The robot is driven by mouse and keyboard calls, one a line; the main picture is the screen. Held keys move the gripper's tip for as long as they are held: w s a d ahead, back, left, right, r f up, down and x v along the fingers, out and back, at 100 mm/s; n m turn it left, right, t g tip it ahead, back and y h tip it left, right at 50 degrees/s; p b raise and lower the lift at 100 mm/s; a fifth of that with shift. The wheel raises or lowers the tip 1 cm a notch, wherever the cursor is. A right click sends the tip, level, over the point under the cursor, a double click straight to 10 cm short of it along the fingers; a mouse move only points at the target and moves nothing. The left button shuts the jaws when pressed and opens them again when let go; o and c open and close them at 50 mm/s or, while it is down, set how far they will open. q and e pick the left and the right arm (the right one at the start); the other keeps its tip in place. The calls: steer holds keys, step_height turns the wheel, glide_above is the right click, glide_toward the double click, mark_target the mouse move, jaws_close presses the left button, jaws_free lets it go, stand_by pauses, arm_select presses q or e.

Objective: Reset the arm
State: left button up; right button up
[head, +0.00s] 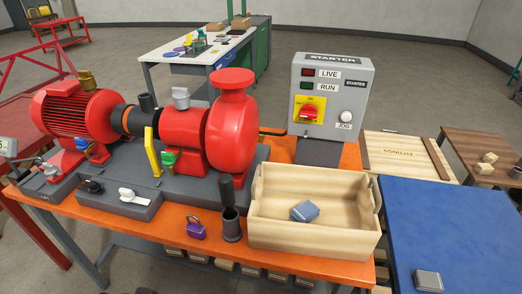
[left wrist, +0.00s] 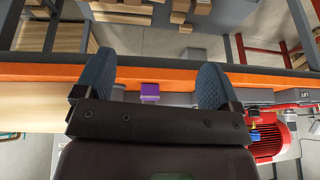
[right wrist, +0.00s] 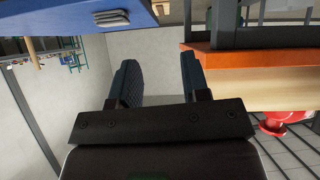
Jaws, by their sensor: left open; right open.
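My left gripper (left wrist: 156,72) is open in the left wrist view, with nothing between its fingers. Beyond them are the orange bench edge and the purple padlock (left wrist: 149,92). My right gripper (right wrist: 160,74) is open and empty in the right wrist view, with pale wall and floor behind it. Neither gripper shows in the head view. There, the red pump (head: 231,125) and motor (head: 75,113) sit on the grey skid base. The grey starter box (head: 331,90) stands behind the wooden tray (head: 315,236).
The purple padlock (head: 196,229) and a dark cup (head: 231,225) stand by the orange bench's front edge. A blue-grey block (head: 304,211) lies in the tray. A blue-topped table (head: 445,225) is at right, bearing a grey block (head: 428,281). A fittings crate (head: 407,156) lies behind.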

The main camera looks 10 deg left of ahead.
arm_select(q)
steer(key=w+f+t, duration=0.6)
steer(key=f, duration=0.3)
steer(key=shift+m+t+h, duration=0.4)
stand_by(0.4)
steer(key=shift+d, duration=0.1)
